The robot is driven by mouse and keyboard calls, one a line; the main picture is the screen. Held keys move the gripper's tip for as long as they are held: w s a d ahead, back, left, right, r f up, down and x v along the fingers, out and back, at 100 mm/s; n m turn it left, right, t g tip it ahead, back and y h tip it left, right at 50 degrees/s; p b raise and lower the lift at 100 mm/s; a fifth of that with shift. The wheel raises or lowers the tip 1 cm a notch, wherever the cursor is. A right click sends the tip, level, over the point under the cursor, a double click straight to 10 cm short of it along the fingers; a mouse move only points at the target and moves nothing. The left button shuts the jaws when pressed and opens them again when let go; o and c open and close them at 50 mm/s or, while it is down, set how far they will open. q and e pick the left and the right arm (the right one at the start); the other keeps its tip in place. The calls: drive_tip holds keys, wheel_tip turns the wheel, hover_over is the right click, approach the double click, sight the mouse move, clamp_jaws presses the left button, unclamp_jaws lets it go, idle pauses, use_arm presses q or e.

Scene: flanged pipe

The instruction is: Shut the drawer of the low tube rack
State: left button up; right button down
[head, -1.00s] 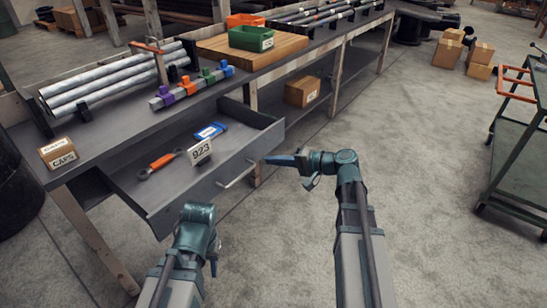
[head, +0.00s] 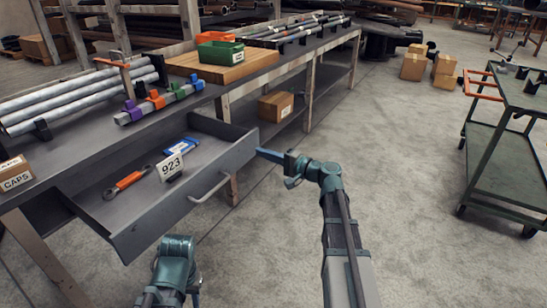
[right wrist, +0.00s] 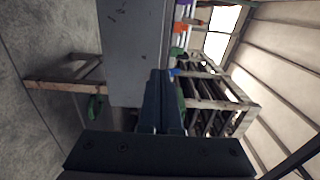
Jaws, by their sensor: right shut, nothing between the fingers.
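The low tube rack's grey drawer (head: 225,178) stands pulled out under the worktop in the head view. My right gripper (head: 262,154) is shut and empty beside the drawer's far right front corner; contact cannot be told. In the right wrist view, the shut fingers (right wrist: 158,96) point along a grey panel (right wrist: 135,45), likely the drawer. My left gripper (head: 196,285) is mostly hidden by its wrist, low in front of the drawer.
Pipes (head: 85,98), coloured clamps on a bar (head: 160,103) and green and orange bins (head: 220,52) stand on the worktop. A caps box (head: 14,174) is at its left end. A green cart (head: 500,145) stands right. Floor between is clear.

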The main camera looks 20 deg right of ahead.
sight(237, 144)
drive_tip(key=x, duration=0.7)
drive_tip(key=shift+w+a, duration=0.2)
drive_tip(key=shift+w, duration=0.05)
drive_tip(key=x, duration=2.6)
drive_tip(key=shift+w+a, duration=0.15)
drive_tip(key=shift+a, duration=0.05)
